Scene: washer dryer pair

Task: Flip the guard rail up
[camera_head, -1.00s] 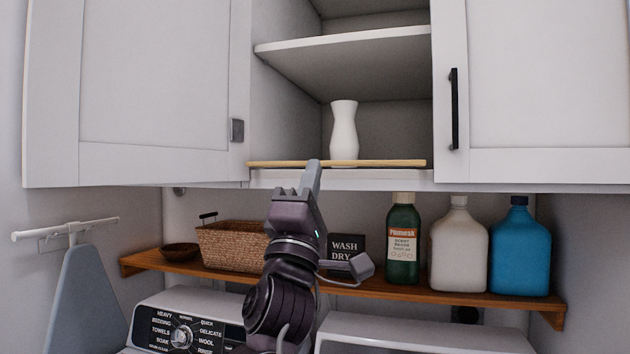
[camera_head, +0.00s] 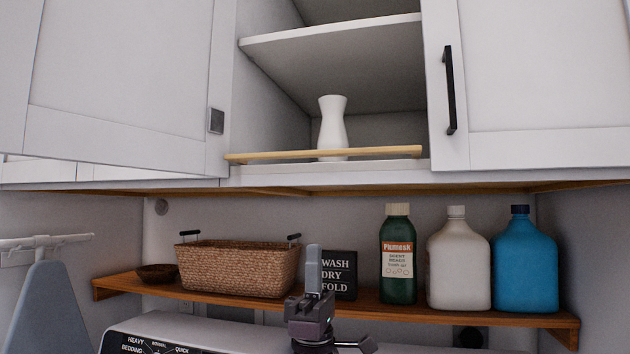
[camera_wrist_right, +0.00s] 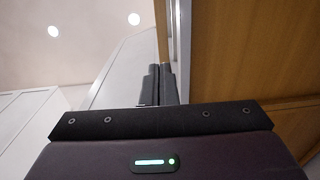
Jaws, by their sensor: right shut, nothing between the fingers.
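The guard rail (camera_head: 325,154) is a thin light-wood bar. It lies across the front of the bottom of the open middle cabinet, in front of a white vase (camera_head: 333,125). My right gripper (camera_head: 313,262) is shut and empty. It points up in front of the wooden wall shelf, below the cabinet and clear of the rail. In the right wrist view its closed fingers (camera_wrist_right: 158,84) point up beside a wooden surface. My left gripper is in neither view.
The wooden shelf (camera_head: 230,299) holds a wicker basket (camera_head: 238,268), a small bowl, a dark sign, a green bottle (camera_head: 398,255) and white and blue jugs. The left cabinet door (camera_head: 120,90) stands open. The washer (camera_head: 200,335) is below.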

